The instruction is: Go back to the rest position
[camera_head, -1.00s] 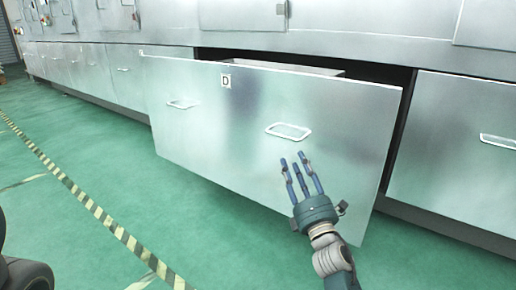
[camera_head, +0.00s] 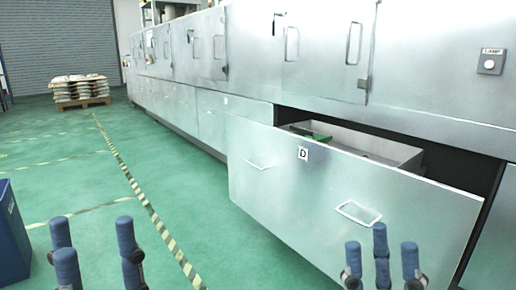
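My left gripper (camera_head: 97,250) is at the bottom left of the head view, with its blue fingers pointing up and spread apart, empty. My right gripper (camera_head: 381,262) is at the bottom right, in front of the drawer's lower part, its fingers upright, apart and empty. Neither gripper appears to hold a handle. The lower parts of both hands are cut off by the picture edge. The drawer marked D (camera_head: 290,195) stands pulled out of the metal cabinet, with two handles on its front. A green thing (camera_head: 318,138) shows inside it.
A blue bin (camera_head: 12,240) stands at the left edge. The long metal cabinet (camera_head: 250,50) runs along the right. A pallet with stacked sacks (camera_head: 82,92) stands at the back left. Green floor with a striped line (camera_head: 140,195) is clear between.

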